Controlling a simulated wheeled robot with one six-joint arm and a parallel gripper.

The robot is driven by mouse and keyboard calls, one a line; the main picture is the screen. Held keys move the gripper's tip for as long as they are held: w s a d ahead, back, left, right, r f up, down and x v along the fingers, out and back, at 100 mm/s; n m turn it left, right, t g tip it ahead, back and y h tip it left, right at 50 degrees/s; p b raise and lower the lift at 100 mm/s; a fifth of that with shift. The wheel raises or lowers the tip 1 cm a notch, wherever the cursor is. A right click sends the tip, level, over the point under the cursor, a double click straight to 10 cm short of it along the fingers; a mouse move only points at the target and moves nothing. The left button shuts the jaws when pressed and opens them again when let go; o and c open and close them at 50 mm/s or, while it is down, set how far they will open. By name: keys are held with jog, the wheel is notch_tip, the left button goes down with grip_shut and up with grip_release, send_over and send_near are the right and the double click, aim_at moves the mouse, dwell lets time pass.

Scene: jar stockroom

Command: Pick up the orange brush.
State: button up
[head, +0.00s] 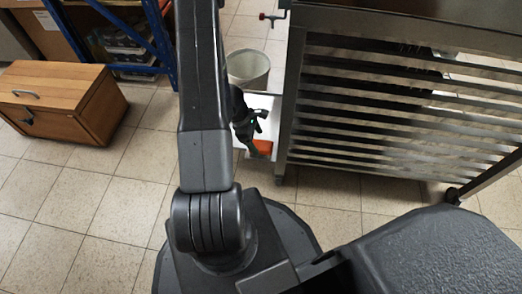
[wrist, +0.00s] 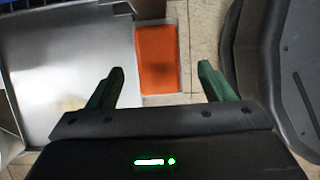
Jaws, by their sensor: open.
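The orange brush (wrist: 158,58) shows in the wrist view as a flat orange block, upright in the picture, at the right edge of a pale grey-white surface (wrist: 70,70). My gripper (wrist: 160,67) is open, its two green fingers on either side of the block in the picture, with nothing held. I cannot tell how far above it the fingers are. In the head view, the brush (head: 262,147) shows as a small orange patch just below my dark gripper (head: 248,125), which hides part of it. No bristles show.
A slatted metal rack (head: 400,110) stands close on the right of the gripper. A pale bin (head: 248,69) stands behind. A wooden box (head: 58,98) sits on the tiled floor at left, near a blue-framed shelf (head: 160,45). The floor between is clear.

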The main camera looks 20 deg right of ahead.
aim_at(261, 144)
jog(key=b+x, duration=0.2)
jog(key=x, duration=0.3)
jog(key=shift+d+b, duration=0.1)
jog(key=shift+b, duration=0.25)
jog(key=shift+w, duration=0.1)
jog(key=c, duration=1.1)
jog(key=shift+w+a+r+p, duration=0.1)
jog(key=shift+a+r+p, duration=0.1)
jog(key=shift+r+p, duration=0.3)
notch_tip(261, 144, up, 6)
jog(key=p, duration=0.3)
jog(key=shift+r+p, duration=0.15)
jog(key=shift+p, duration=0.15)
jog(key=w+a+p, duration=0.1)
jog(key=w+a, duration=0.2)
jog(key=a, duration=0.2)
jog(key=w+a+p, duration=0.2)
jog(key=w+a, duration=0.1)
jog(key=a, duration=0.3)
jog(key=w+a+p, duration=0.2)
jog(key=w+a, duration=0.2)
jog(key=a, duration=0.1)
jog(key=shift+w+a, duration=0.1)
jog(key=shift+a, duration=0.25)
